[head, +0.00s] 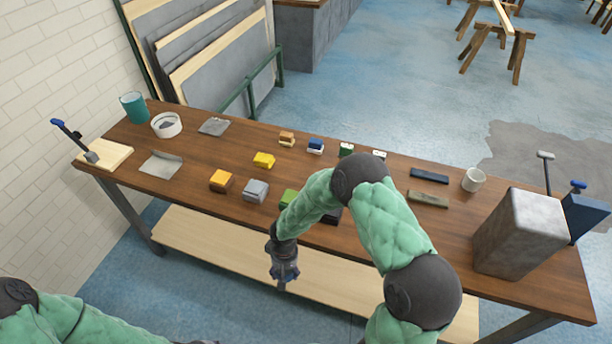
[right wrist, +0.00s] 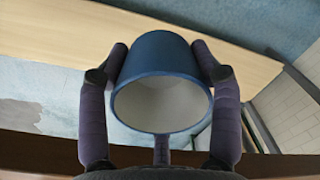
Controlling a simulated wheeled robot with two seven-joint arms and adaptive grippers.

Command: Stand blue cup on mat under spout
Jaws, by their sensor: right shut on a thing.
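A blue cup (right wrist: 160,58) with a pale inside sits between the fingers of my right gripper (right wrist: 161,62) in the right wrist view, its open mouth facing the camera. The fingers press on its two sides. In the head view my right gripper (head: 284,272) hangs in front of the table's near edge, above the lower shelf; I cannot make out the cup there. My left gripper is out of view; only part of my left arm shows at the lower left. I cannot clearly identify a spout or the mat under it.
The wooden table (head: 205,190) carries several small blocks, a teal cup (head: 133,107), a white roll (head: 166,125), a white mug (head: 473,180) and a large grey block (head: 520,235). A grey sheet (head: 160,165) lies at the left. A pale shelf (head: 205,240) runs below.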

